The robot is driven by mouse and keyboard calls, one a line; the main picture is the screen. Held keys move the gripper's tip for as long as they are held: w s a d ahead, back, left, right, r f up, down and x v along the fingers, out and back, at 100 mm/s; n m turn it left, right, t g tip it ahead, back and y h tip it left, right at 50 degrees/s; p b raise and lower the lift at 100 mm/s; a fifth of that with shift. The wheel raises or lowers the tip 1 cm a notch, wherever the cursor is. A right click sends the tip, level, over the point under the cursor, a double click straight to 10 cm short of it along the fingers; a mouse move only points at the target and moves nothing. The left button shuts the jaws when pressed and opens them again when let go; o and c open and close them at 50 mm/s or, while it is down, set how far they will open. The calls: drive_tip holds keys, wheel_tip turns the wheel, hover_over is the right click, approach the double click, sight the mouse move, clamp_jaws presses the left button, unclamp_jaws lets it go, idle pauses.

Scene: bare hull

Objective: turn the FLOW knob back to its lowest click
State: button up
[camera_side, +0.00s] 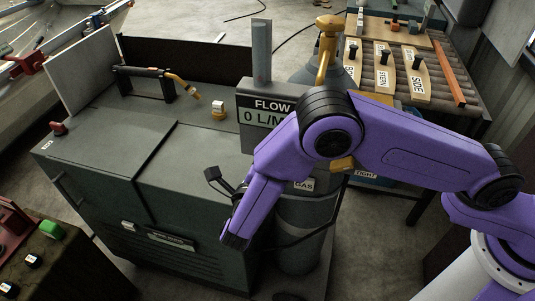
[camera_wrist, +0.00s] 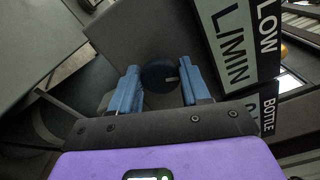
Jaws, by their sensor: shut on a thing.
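The FLOW knob (camera_wrist: 158,78) is a dark round knob with a small pale mark near its right side in the wrist view. My gripper (camera_wrist: 159,68) is shut on it, one blue finger on its left and one on its right. In the wrist view the sign (camera_wrist: 228,45) stands right of the knob, tilted. In the side view my purple arm hides the knob and the fingertips.
A grey gas bottle (camera_side: 303,235) stands below the sign. A dark green cabinet (camera_side: 95,165) stands left of it, with a torch (camera_side: 178,84) on top. A roller bench (camera_side: 440,75) with labelled levers is at the back right. A BOTTLE label (camera_wrist: 268,108) is near the right finger.

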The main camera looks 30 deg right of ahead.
drive_tip(key=shift+n, duration=1.9)
drive_tip(key=o, duration=1)
drive_tip(key=v, duration=1.7)
drive_tip(key=shift+s+a, duration=0.15)
drive_tip(key=shift+r, duration=0.1)
